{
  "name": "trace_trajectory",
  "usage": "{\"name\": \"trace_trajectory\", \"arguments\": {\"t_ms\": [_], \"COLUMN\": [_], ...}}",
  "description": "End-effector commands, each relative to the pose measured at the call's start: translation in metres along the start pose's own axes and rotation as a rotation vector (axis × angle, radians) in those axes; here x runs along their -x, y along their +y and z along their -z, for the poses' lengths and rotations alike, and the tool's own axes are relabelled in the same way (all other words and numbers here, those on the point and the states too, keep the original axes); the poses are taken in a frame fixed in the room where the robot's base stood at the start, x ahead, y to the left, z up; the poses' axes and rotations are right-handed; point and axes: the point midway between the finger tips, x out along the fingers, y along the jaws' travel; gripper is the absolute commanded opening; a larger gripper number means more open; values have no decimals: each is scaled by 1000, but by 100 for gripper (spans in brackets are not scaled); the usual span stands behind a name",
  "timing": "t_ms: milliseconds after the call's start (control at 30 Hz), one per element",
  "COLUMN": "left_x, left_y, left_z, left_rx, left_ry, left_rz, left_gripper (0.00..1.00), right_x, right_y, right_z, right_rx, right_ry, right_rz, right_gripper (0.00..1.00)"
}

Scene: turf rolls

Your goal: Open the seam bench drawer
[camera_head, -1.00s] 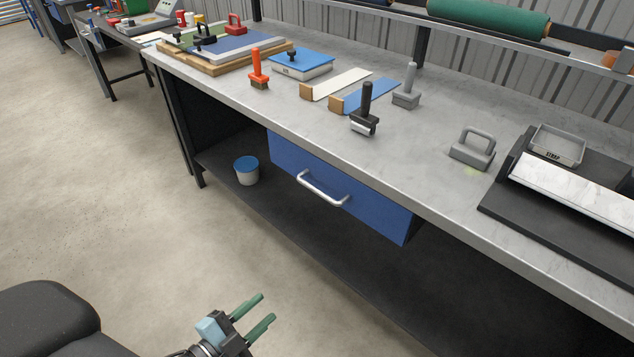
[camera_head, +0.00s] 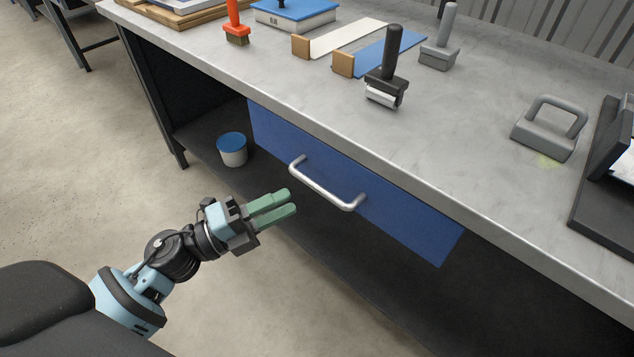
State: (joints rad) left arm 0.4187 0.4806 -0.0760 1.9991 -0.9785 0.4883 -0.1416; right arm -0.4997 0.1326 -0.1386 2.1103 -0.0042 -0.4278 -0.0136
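The blue drawer (camera_head: 400,217) hangs under the grey bench top (camera_head: 470,150), its front flush below the bench edge, so it looks shut. Its silver bar handle (camera_head: 328,187) runs along the front. My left gripper (camera_head: 282,205) is in front of the drawer, left of and a little below the handle, apart from it. Its two green fingers point toward the drawer, with a narrow gap between them and nothing held. My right gripper is not in view.
On the bench top are a black-handled roller (camera_head: 388,80), a grey-handled tool (camera_head: 440,45) and a grey block with a handle (camera_head: 550,128). The floor at left is clear.

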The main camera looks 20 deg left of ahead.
Motion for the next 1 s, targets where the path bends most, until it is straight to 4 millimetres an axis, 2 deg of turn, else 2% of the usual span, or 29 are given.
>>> {"name": "trace_trajectory", "arguments": {"t_ms": [167,533,700,967,1000], "left_x": [-16,-67,-76,-77,-77], "left_y": [-1,-1,0,0,0], "left_z": [-1,-1,0,0,0], "left_rx": [0,2,3,4,4], "left_ry": [-1,-2,-3,-3,-3], "left_rz": [2,2,0,0,0], "left_gripper": [34,34,34,34,30], "right_x": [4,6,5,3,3], "right_y": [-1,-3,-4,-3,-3], "right_z": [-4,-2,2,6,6], "right_rx": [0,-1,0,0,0], "right_ry": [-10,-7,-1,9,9], "right_rz": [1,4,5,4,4], "right_gripper": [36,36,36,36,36]}}
